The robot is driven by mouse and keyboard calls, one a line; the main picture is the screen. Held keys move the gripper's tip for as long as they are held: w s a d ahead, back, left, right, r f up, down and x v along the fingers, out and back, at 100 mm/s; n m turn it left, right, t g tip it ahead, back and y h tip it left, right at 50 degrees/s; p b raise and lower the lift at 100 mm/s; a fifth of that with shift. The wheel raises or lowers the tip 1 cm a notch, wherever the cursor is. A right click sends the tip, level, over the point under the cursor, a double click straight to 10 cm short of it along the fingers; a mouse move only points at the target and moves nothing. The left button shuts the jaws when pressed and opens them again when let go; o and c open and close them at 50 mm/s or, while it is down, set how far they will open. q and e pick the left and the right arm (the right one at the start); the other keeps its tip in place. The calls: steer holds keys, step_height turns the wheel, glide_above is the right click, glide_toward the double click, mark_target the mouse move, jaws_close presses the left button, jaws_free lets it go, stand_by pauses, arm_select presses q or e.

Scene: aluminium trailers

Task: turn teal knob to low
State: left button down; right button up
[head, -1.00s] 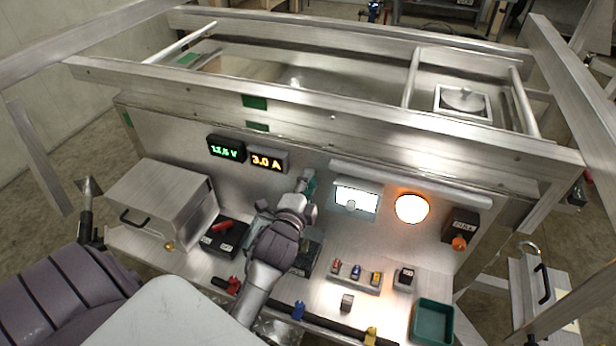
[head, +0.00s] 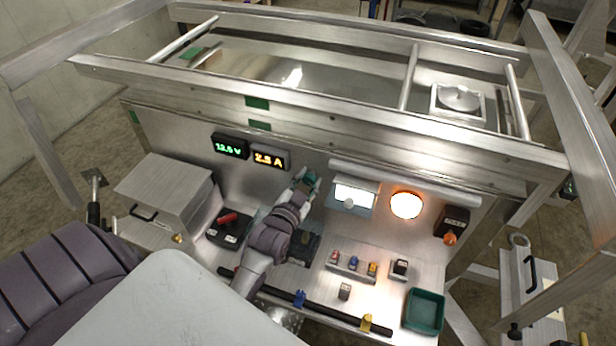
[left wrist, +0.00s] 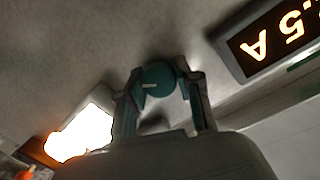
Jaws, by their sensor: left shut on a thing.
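The teal knob (left wrist: 158,80) is on the upright metal panel, with a pale pointer line across its face in the left wrist view. My left gripper (left wrist: 160,92) has its fingers on both sides of the knob and is shut on it. In the head view, the left gripper (head: 307,180) reaches the panel below and right of the amber display, and its fingers mostly hide the knob. Any low marking around the knob cannot be made out. My right gripper is not in view.
A green display (head: 230,146) and an amber display (head: 270,158) reading about 2.5 A sit above. A lit white panel (head: 355,193) and a glowing orange lamp (head: 405,205) are to the right. Small switches (head: 353,263) and a green tray (head: 424,312) are on the shelf.

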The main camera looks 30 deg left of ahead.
arm_select(q)
steer(key=n+p, duration=0.1)
steer(key=n, duration=0.4)
steer(key=shift+f+h, duration=0.15)
steer(key=shift+h, duration=0.15)
steer(key=n, duration=0.3)
steer(key=shift+n+t, duration=0.3)
steer(key=shift+t, duration=0.1)
steer(key=n, duration=0.2)
steer(key=shift+f+n, duration=0.1)
steer(key=shift+n, duration=0.2)
steer(key=n+b, duration=0.2)
steer(key=n, duration=0.4)
steer(key=shift+t, duration=0.4)
steer(key=n+b, duration=0.1)
steer(key=n, duration=0.3)
steer(key=shift+n+y+b, duration=0.5)
steer(key=shift+n+b, duration=0.05)
steer(key=shift+n, duration=1.15)
steer(key=c, duration=0.8)
jaws_free()
